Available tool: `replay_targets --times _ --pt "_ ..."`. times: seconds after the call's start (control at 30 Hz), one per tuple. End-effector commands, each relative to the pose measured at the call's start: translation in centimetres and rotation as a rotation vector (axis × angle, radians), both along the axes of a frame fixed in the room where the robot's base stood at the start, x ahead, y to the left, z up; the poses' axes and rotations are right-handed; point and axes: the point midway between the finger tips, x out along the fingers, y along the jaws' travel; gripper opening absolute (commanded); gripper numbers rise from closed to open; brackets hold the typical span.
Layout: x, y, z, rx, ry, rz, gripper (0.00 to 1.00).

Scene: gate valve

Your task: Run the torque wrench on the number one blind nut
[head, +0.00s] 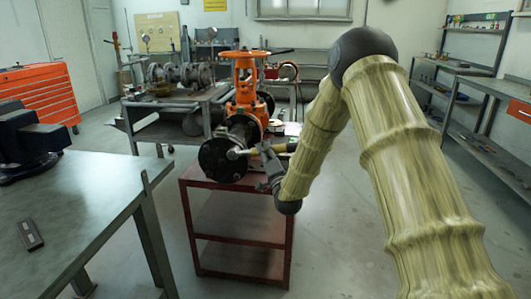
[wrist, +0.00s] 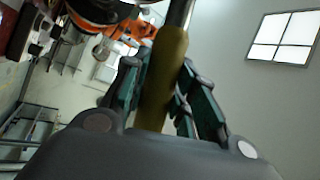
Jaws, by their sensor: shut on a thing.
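The orange gate valve (head: 245,85) stands on a red stand, its dark blind flange (head: 213,160) facing me. My gripper (head: 268,160) is right of the flange and shut on the torque wrench (head: 248,152). In the wrist view the wrench's yellow-brown handle (wrist: 163,75) lies between the two green-padded fingers. The wrench reaches left, its head overlapping the flange face in the head view. I cannot tell whether it is seated on a nut. The nuts are too small to tell apart, so I cannot pick out number one.
The red stand (head: 240,262) has open shelves below the valve. A grey workbench (head: 85,205) with a dark vise (head: 30,140) is at the left. Another bench (head: 180,97) with flanged parts stands behind. Shelving (head: 475,70) lines the right wall. Floor is clear right of the stand.

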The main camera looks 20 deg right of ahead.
Motion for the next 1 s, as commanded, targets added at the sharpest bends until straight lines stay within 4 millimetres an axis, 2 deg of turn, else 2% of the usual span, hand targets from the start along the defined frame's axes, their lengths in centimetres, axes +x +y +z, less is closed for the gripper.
replay_targets --times 1.0 --pt "0.57 -0.32 0.24 0.0 -0.004 0.0 0.0"
